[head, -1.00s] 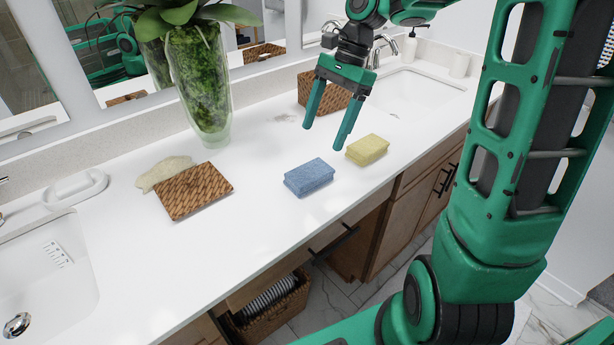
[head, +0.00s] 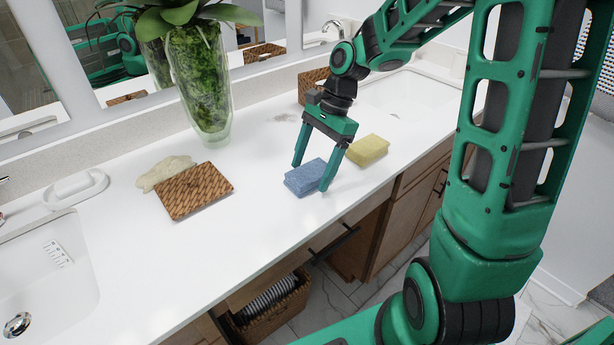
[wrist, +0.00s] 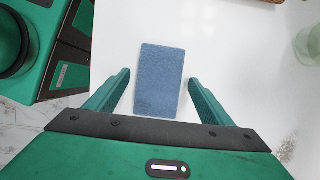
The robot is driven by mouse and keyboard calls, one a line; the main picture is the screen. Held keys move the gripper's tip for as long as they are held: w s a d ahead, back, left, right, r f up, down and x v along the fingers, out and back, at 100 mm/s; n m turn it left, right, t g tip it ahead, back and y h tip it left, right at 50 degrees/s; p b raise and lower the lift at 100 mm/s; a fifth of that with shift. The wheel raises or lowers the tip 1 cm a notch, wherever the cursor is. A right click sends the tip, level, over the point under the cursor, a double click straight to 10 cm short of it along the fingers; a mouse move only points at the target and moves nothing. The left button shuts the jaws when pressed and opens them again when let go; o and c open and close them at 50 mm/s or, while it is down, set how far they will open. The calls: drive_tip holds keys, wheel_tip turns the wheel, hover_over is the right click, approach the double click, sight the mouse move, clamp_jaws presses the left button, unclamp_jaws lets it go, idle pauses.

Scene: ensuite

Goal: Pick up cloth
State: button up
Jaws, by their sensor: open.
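A blue folded cloth (head: 304,178) lies flat on the white counter near its front edge; it also shows in the wrist view (wrist: 158,78). A yellow folded cloth (head: 367,150) lies to its right, apart from it. My gripper (head: 310,176) is open and empty, pointing down over the blue cloth. In the wrist view, the blue cloth lies between the two fingers, with a gap on each side. Whether the fingertips touch the counter is not clear. A beige, crumpled cloth-like piece (head: 160,173) lies partly hidden behind a woven brown tray (head: 195,192).
A glass vase with a plant (head: 201,95) stands at the back of the counter (head: 200,255). A woven box (head: 312,78) stands behind my gripper. Sinks lie at the left (head: 40,270) and far right.

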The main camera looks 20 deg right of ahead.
sight(305, 173)
drive_tip(key=c, duration=1.1)
drive_tip(key=shift+r, duration=0.55)
wheel_tip(305, 173, up, 3)
drive_tip(key=shift+f, duration=0.15)
drive_tip(key=s+a+r, duration=0.2)
drive_tip(key=s, duration=0.1)
drive_tip(key=s+a+r, duration=0.2)
drive_tip(key=s, duration=0.1)
drive_tip(key=s+a+r, duration=0.2)
drive_tip(key=s+r, duration=0.1)
drive_tip(key=shift+s+a+r, duration=0.1)
drive_tip(key=shift+s+a, duration=0.2)
drive_tip(key=shift+a, duration=0.05)
